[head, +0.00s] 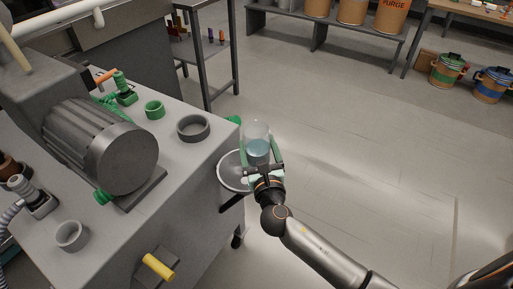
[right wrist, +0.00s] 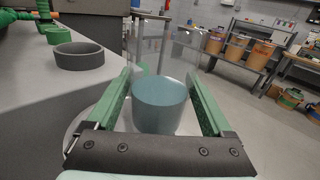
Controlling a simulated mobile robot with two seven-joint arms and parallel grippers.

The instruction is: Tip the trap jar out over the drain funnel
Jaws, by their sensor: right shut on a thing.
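The trap jar (head: 257,131) is a clear cylinder with pale blue liquid in its lower part. It looks about upright. My right gripper (head: 260,147) is shut on it, one green finger on each side; the jar also shows between the fingers in the right wrist view (right wrist: 160,104). The drain funnel (head: 228,174) is a wide pale round dish at the side of the grey bench. The jar and gripper overlap its right part in the head view, and part of its rim shows at left in the right wrist view (right wrist: 76,124). My left gripper is not in view.
The grey bench (head: 190,165) carries a motor (head: 100,145), a dark ring (head: 193,128), a green ring (head: 154,109) and a grey cup (head: 72,236). A yellow handle (head: 158,267) sticks out of its front. Open floor (head: 370,150) lies to the right; drums stand far back.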

